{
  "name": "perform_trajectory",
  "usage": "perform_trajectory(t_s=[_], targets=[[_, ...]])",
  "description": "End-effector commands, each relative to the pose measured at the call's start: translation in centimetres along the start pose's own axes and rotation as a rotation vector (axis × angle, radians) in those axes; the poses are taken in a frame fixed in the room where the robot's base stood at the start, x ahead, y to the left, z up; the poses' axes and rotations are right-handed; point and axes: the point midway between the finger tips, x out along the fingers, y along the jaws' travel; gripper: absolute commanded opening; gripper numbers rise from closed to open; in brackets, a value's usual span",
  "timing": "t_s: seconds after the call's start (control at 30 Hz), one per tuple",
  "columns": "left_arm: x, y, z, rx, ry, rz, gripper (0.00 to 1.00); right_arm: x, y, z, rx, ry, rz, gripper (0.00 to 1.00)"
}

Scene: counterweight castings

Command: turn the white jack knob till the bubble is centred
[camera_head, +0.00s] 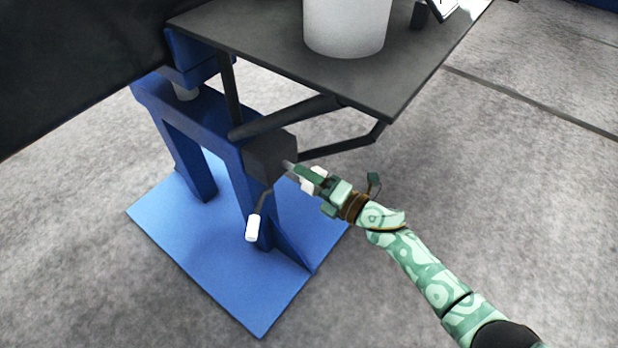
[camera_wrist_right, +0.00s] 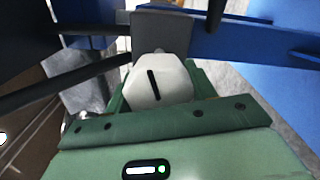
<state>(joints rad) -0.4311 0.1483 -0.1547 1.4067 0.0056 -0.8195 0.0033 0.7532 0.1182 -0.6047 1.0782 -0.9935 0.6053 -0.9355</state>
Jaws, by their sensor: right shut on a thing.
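The white jack knob (camera_wrist_right: 172,82) is a faceted white block with a black line on its face, slightly tilted in the right wrist view. My right gripper (camera_head: 308,178) is shut on it, with green fingers on either side of it. In the head view the knob is mostly covered by the fingers, in front of the dark box (camera_head: 270,157) on the blue stand. No bubble can be made out clearly in either view. My left gripper is not in view.
A crank with a white handle (camera_head: 253,228) hangs beside the box. The blue stand (camera_head: 237,185) rises from a blue base plate (camera_head: 190,262). Above is a dark shelf (camera_head: 270,47) bearing a white cylinder (camera_head: 345,25). Grey floor (camera_head: 520,200) lies open on the right.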

Motion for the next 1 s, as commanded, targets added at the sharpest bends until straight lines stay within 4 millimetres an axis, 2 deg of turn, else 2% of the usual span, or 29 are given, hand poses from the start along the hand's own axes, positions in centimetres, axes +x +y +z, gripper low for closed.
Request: perform_trajectory(t_s=[0.6,0.63,0.7,1.0], targets=[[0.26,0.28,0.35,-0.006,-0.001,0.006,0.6,-0.07,-0.07,0.2,0.04,-0.004,-0.003,0.32],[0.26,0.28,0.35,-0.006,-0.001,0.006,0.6,-0.07,-0.08,0.2,0.04,-0.004,-0.003,0.6],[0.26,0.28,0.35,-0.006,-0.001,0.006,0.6,-0.07,-0.07,0.19,0.04,-0.003,-0.003,0.77],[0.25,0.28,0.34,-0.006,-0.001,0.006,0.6,-0.09,-0.05,0.11,0.04,-0.001,-0.001,0.77]])
